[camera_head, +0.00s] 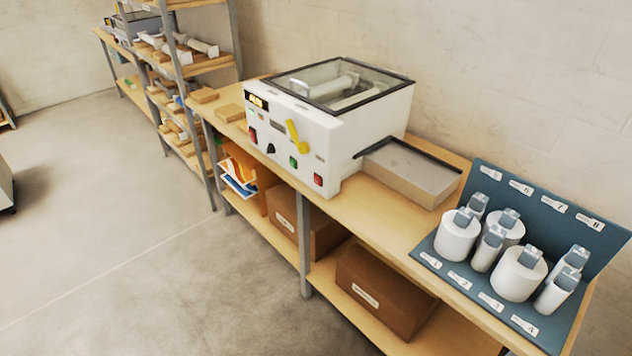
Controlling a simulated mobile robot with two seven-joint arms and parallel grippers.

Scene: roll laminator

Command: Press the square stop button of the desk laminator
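The desk laminator (335,135) is a white box with a dark-framed clear lid, standing on the wooden bench. Its front panel faces left and toward me. A red button (318,181) sits at the panel's lower right and looks square. A green button (293,162) is to its left. Another small red control (253,137) is at the far left, below a lit display (256,101). A black knob (270,149) and a yellow lever (293,133) are between them. The labels are too small to read. Neither of my grippers is in view.
A grey-topped tray or block (408,172) adjoins the laminator's right side. A blue rack (480,285) with white rolls stands at the bench's right end. Cardboard boxes (385,290) lie on the lower shelf. Shelving (205,65) stands at the back left. The floor (130,270) in front is clear.

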